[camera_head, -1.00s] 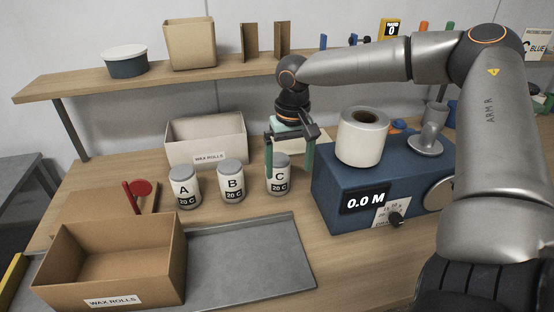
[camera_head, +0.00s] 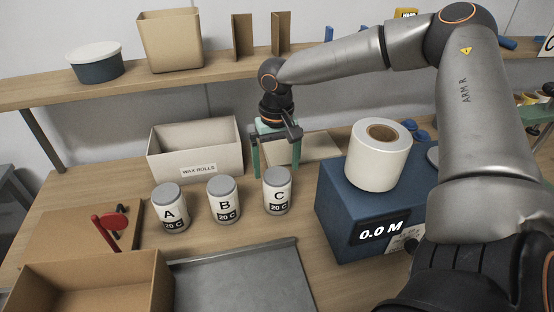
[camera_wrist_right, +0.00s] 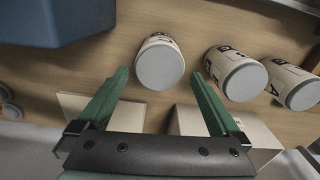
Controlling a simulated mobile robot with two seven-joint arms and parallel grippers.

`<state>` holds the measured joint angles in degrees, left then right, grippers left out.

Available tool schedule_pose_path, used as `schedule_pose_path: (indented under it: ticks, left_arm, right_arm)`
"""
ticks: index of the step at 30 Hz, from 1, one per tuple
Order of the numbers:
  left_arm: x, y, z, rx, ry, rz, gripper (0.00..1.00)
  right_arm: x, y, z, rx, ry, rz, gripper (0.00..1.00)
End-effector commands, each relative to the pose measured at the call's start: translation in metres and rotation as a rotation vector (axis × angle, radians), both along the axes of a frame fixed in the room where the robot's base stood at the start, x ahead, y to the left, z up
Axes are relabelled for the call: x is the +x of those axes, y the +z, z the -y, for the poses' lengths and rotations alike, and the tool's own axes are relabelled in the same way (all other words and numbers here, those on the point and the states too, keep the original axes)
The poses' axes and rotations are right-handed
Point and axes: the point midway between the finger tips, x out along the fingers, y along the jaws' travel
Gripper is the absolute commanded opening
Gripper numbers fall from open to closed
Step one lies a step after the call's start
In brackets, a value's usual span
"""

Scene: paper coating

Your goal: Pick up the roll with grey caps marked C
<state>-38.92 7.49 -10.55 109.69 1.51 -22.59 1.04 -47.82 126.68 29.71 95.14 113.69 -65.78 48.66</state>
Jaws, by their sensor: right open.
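The roll marked C (camera_head: 277,192) is a white cylinder with grey caps, upright on the table at the right end of a row of three. My right gripper (camera_head: 276,167) has green fingers and is open and empty, just behind roll C in the head view. In the right wrist view, roll C (camera_wrist_right: 160,64) shows its grey cap just beyond the gap between the open fingertips (camera_wrist_right: 160,76); they appear apart from it. My left gripper is not in view.
Roll B (camera_head: 224,200) and roll A (camera_head: 170,209) stand left of C. A blue machine (camera_head: 335,205) bearing a large white roll (camera_head: 378,165) stands close on the right. A WAX ROLLS box (camera_head: 197,170) is behind, and a grey tray (camera_head: 240,280) lies in front.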

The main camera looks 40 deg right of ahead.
Motion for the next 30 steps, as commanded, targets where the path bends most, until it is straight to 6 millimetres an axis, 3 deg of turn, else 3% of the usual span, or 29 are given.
schedule_pose_path:
  ticks: [18,26,30]
  left_arm:
    - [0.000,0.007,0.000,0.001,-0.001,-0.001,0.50]
    - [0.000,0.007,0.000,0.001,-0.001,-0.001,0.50]
    - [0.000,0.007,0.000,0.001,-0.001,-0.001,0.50]
  right_arm:
    - [-0.002,-0.069,0.000,-0.001,0.000,0.000,1.00]
    - [-0.002,-0.073,0.000,0.000,0.000,0.001,1.00]
    - [-0.002,-0.073,0.000,0.000,0.000,0.001,0.88]
